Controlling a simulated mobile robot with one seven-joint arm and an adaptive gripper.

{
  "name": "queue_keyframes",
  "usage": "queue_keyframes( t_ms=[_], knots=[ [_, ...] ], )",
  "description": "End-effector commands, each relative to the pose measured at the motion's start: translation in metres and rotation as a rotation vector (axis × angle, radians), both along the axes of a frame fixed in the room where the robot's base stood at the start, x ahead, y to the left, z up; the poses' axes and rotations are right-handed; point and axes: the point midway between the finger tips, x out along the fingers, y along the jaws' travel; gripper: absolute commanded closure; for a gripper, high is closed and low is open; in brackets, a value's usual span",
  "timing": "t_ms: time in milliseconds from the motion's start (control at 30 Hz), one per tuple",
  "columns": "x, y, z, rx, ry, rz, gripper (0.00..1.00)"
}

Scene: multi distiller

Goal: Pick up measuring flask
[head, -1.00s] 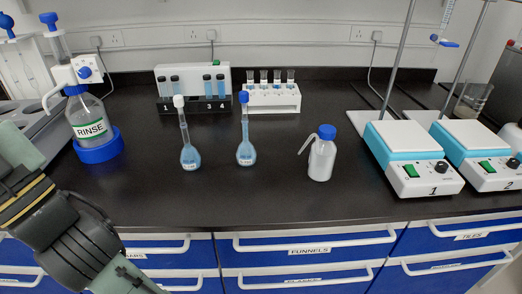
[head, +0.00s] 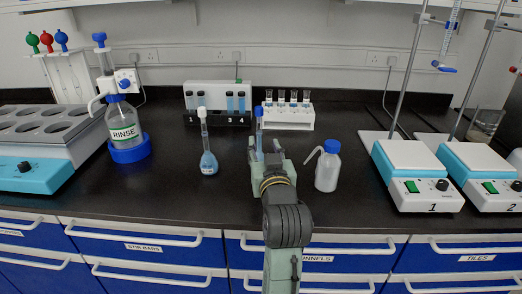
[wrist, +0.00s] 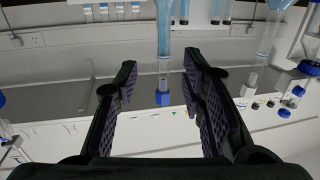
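A measuring flask with a blue stopper and blue liquid (head: 259,135) stands on the black bench. My gripper (head: 265,160) is in front of it and hides its bulb. In the wrist view the blue-stoppered flask's neck (wrist: 164,72) hangs upside down in the picture, between the open fingers of my gripper (wrist: 160,88), with a gap on each side. A second measuring flask with a white stopper (head: 208,160) stands upright to the left. It also shows in the wrist view (wrist: 257,65), outside the fingers.
A white wash bottle with a blue cap (head: 327,170) stands close to the right of my gripper. Behind are a vial rack (head: 218,118) and a white tube rack (head: 288,122). Stirrer hot plates (head: 418,180) stand at right, a RINSE bottle (head: 123,128) at left.

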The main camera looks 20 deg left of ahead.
Motion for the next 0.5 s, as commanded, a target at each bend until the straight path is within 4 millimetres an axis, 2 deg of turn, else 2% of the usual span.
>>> queue_keyframes(
  t_ms=[100,267,500],
  knots=[
    [0.013,0.007,-0.001,0.001,0.0,0.001,0.63],
    [0.022,0.013,-0.002,0.001,0.0,0.001,0.63],
    [0.051,0.032,-0.008,0.001,-0.002,0.001,0.63]
  ],
)
